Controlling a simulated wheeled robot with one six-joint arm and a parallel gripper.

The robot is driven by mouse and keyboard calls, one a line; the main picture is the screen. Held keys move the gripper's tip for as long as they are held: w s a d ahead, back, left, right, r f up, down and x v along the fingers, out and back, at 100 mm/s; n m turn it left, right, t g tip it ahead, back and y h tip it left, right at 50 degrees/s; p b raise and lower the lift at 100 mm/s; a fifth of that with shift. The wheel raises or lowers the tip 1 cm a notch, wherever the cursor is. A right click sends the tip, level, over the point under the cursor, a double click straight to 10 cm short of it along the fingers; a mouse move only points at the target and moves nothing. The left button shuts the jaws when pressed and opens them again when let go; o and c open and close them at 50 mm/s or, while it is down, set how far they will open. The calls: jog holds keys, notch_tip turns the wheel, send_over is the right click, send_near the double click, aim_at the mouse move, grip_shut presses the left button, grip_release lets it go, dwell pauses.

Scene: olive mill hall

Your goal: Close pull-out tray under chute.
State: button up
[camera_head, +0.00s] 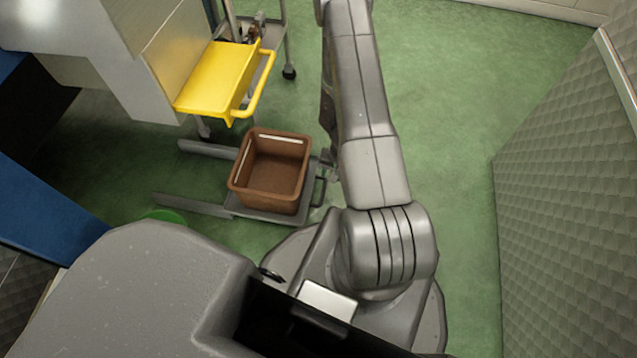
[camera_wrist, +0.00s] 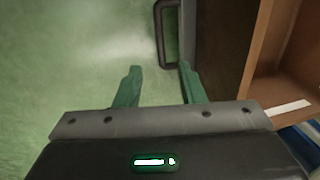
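The pull-out tray (camera_head: 272,216) is a low grey platform, drawn out along two grey rails (camera_head: 200,205) near the floor. A brown open crate (camera_head: 243,196) sits on it. The tray's dark handle (camera_head: 319,191) is on its right side, close to my arm; the handle also shows in the wrist view (camera_wrist: 160,30). The crate's wall (camera_wrist: 261,60) is at the right there. My gripper (camera_wrist: 160,67) has its two green fingers apart with nothing between them. The handle is just beyond the fingertips. In the head view my arm mostly hides the gripper.
A yellow tray-like piece (camera_head: 214,78) with a yellow bar juts from the pale machine (camera_head: 165,60) above the rails. A wheeled grey frame (camera_head: 284,40) stands behind it. A textured grey panel (camera_head: 570,190) is at right. Green floor (camera_head: 460,90) lies clear between.

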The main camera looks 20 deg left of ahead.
aim_at(323, 193)
jog(key=f+b, duration=0.1)
jog(key=f, duration=0.3)
jog(key=a+f+b, duration=0.1)
jog(key=f, duration=0.3)
jog(key=a+f+b, duration=0.1)
jog(key=f, duration=0.3)
jog(key=shift+s+a+f+b, duration=0.15)
jog(key=shift+s+f+b, duration=0.15)
jog(key=shift+f+b, duration=0.1)
grip_shut()
